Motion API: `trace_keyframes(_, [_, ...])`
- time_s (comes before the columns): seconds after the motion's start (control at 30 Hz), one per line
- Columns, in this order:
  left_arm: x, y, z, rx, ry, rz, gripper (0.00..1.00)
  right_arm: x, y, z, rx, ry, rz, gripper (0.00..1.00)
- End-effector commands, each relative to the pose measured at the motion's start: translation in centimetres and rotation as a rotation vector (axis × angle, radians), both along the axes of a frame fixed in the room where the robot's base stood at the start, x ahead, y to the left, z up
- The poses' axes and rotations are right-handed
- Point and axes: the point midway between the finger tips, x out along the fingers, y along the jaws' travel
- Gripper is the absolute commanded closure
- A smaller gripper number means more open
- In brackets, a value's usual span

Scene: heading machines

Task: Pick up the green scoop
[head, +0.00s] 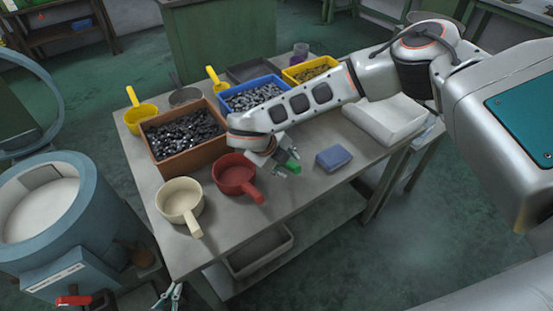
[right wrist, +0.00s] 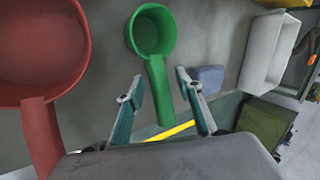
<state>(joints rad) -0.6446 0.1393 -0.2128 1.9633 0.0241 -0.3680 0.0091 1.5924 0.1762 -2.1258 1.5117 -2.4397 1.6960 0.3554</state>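The green scoop (right wrist: 152,32) lies on the table in the right wrist view, its bowl up and its handle (right wrist: 160,98) pointing toward my right gripper. My right gripper (right wrist: 158,78) is open, with one finger on each side of the handle and a gap to both. In the head view my right gripper (head: 287,164) is over the table, right of the red scoop. There only a bit of the green scoop (head: 292,167) shows; my arm hides the rest. My left gripper (head: 168,296) shows small at the bottom edge, its fingers apart and empty.
A red scoop (head: 236,175) and a cream scoop (head: 180,201) stand left of my right gripper. A brown bin (head: 188,158) of dark parts is behind them. A blue box (head: 334,158) and a white tray (head: 386,125) are to the right. The table's front right is clear.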

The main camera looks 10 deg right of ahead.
Motion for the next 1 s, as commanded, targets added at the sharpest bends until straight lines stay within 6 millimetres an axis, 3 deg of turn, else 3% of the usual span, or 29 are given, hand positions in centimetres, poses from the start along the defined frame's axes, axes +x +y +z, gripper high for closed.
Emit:
trace_keyframes(0.07, [0.0, 0.0, 0.1, -0.001, -0.002, 0.000, 1.00, 0.0, 0.0, 0.0, 0.000, 0.000, 0.000, 0.67])
trace_keyframes(0.2, [0.0, 0.0, 0.1, -0.001, -0.002, 0.000, 1.00, 0.0, 0.0, 0.0, 0.000, 0.000, 0.000, 1.00])
trace_keyframes(0.67, [-0.2, 0.0, -0.2, 0.000, 0.005, 0.000, 1.00, 0.1, 0.0, 0.6, 0.000, -0.002, 0.000, 1.00])
trace_keyframes(0.87, [-0.3, 0.1, -0.3, 0.001, 0.007, 0.001, 1.00, 0.2, 0.0, 2.9, 0.001, -0.005, 0.000, 1.00])
trace_keyframes(1.0, [-0.3, 0.1, -0.3, 0.001, 0.008, 0.001, 1.00, 0.2, 0.0, 5.9, 0.002, -0.006, 0.000, 1.00])
